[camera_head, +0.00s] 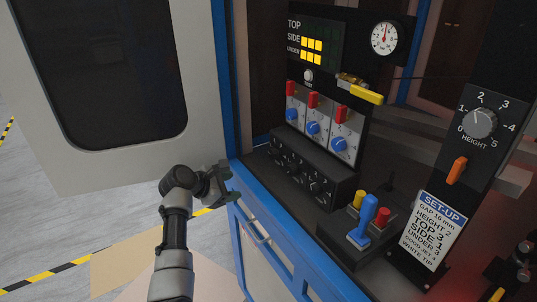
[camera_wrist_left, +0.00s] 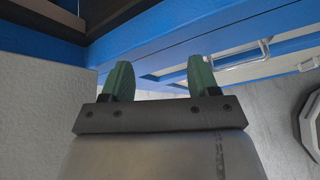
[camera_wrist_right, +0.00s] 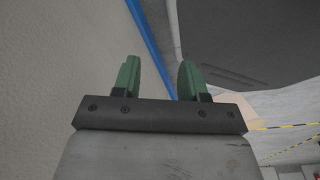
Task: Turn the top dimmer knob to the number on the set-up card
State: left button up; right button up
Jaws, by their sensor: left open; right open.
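The set-up card (camera_head: 435,232) hangs at the right of the head view and reads TOP 3, SIDE 1, UNDER 3, HEIGHT 2. A black box (camera_head: 305,172) below the blue knobs carries a row of small dark dials; their labels are too small to read, so I cannot tell which is the top dimmer. The display (camera_head: 311,45) above lists TOP, SIDE and UNDER; SIDE and UNDER show yellow bars, TOP shows none. My left gripper (camera_head: 226,180) is open and empty, left of the black box and apart from it. My right gripper (camera_wrist_right: 158,78) is open and empty.
Blue knobs (camera_head: 312,128) with red levers sit above the black box. A blue joystick (camera_head: 365,218), a yellow-handled valve (camera_head: 362,92), a gauge (camera_head: 384,38) and a height dial (camera_head: 480,123) are nearby. A blue frame edge borders the cabinet; an open door (camera_head: 203,100) stands left.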

aim_at(271, 155)
pick_arm(q)
jog(key=w+d+r+n, duration=0.1)
jog(key=r, duration=0.1)
jog(key=w+d+r+h, duration=0.1)
jog(key=r, duration=0.2)
jog(key=w+d+r+n+h, duration=0.1)
jog(key=r, duration=0.2)
jog(key=shift+w+r+n+t, duration=0.15)
jog(key=shift+w+n+t, duration=0.1)
jog(key=shift+n+t, duration=0.05)
jog(key=shift+w+d, duration=0.2)
jog(key=shift+w, duration=0.05)
jog(key=b+x, duration=0.1)
jog(key=x, duration=0.6)
jog(key=shift+w+d+f+b, duration=0.1)
jog(key=shift+d+f+b, duration=0.2)
jog(key=shift+f+b, duration=0.1)
jog(key=shift+b+x, duration=0.6)
jog(key=shift+x, duration=0.4)
pick_arm(e)
jog(key=shift+a+f, duration=0.25)
jog(key=shift+f, duration=0.45)
jog(key=shift+a+f, duration=0.2)
jog(key=shift+f, duration=0.5)
pick_arm(q)
jog(key=shift+r, duration=0.15)
pick_arm(e)
jog(key=shift+a, duration=0.15)
